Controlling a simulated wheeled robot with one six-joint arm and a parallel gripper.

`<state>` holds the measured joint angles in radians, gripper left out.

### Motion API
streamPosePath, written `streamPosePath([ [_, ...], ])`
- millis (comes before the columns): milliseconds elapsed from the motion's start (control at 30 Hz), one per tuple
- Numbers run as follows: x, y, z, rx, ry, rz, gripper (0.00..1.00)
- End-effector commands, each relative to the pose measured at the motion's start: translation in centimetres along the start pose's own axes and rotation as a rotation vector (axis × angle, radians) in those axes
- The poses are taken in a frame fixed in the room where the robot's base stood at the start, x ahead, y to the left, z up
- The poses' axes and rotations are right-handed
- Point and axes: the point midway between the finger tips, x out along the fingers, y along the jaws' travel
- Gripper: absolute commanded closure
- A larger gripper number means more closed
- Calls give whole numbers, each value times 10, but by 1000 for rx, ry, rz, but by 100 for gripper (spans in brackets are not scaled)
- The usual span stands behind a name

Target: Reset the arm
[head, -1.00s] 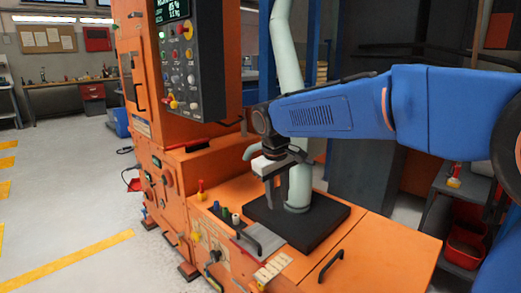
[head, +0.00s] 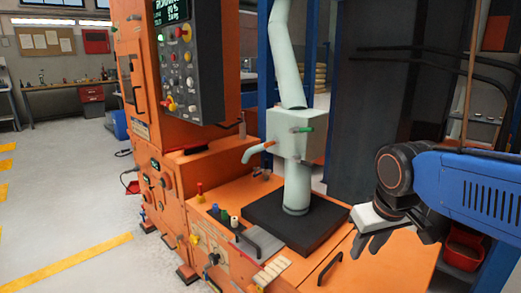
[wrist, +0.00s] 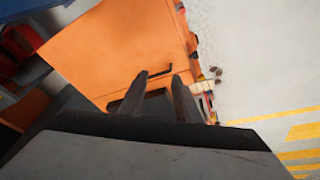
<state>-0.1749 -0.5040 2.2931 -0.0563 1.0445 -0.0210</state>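My gripper (head: 368,246) is at the right in the head view, beside the blue arm, over the right end of the orange machine's low deck (head: 352,250). Its dark fingers point down and are apart with nothing between them. In the wrist view the two fingers of my gripper (wrist: 159,76) stand apart, with the orange deck (wrist: 120,50) and its black handle beyond them. The pale green spout column (head: 296,185) with its box and side pipes stands clear to the left of my gripper.
The black base plate (head: 297,226) sits under the column. A control panel (head: 187,62) with knobs and a lit screen is on the tall orange housing. A grey cart with a red bin (head: 465,247) stands at the right. Open floor (head: 60,215) lies at the left.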

Motion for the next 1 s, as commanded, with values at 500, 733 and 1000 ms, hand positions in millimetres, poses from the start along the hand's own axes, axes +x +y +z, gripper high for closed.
streamPosePath([
  [500,21,18,111,191,91,14,70],
  [733,26,19,123,213,101,17,70],
  [1000,26,19,123,213,101,16,70],
])
